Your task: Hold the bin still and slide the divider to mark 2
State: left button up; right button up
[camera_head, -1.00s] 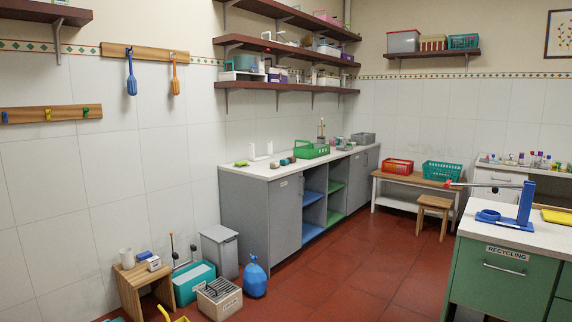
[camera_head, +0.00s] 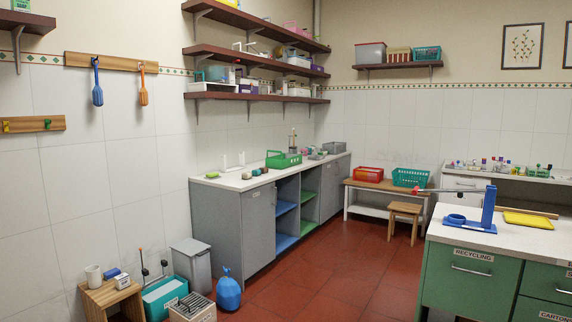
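No gripper of mine shows in the head view. I cannot make out a bin with a divider and marks for certain. A grey lidded bin (camera_head: 190,264) stands upright on the floor by the left end of the grey counter. In front of it, at the bottom edge, is a pale box (camera_head: 193,309) with dark slats or slots on top and a label on its front. Its lower part is cut off by the frame. A teal tub (camera_head: 165,297) with a pale top sits beside it on the left. No number marks are readable.
A wooden stool (camera_head: 101,297) with small items is at bottom left, and a blue canister (camera_head: 228,292) stands on the floor. The grey counter (camera_head: 221,182) runs along the wall. Green drawers (camera_head: 472,283) stand at right. Red floor between them is clear.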

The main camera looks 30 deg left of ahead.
aim_at(287, 155)
jog(key=i+j+u, duration=0.15)
jog(key=i+u, duration=0.15)
jog(key=i, duration=0.15)
jog(key=i+j+u, duration=0.1)
jog(key=i+u, duration=0.15)
jog(key=i, duration=0.2)
jog(key=i+u, duration=0.1)
jog(key=i, duration=4.6)
jog(key=i+u, duration=0.2)
jog(key=i, duration=0.3)
jog(key=i+l+u, duration=0.15)
jog(key=i, duration=0.3)
jog(key=i+l+u, duration=0.2)
jog(key=i, duration=0.3)
jog(key=i+l+u, duration=0.2)
jog(key=i, duration=0.25)
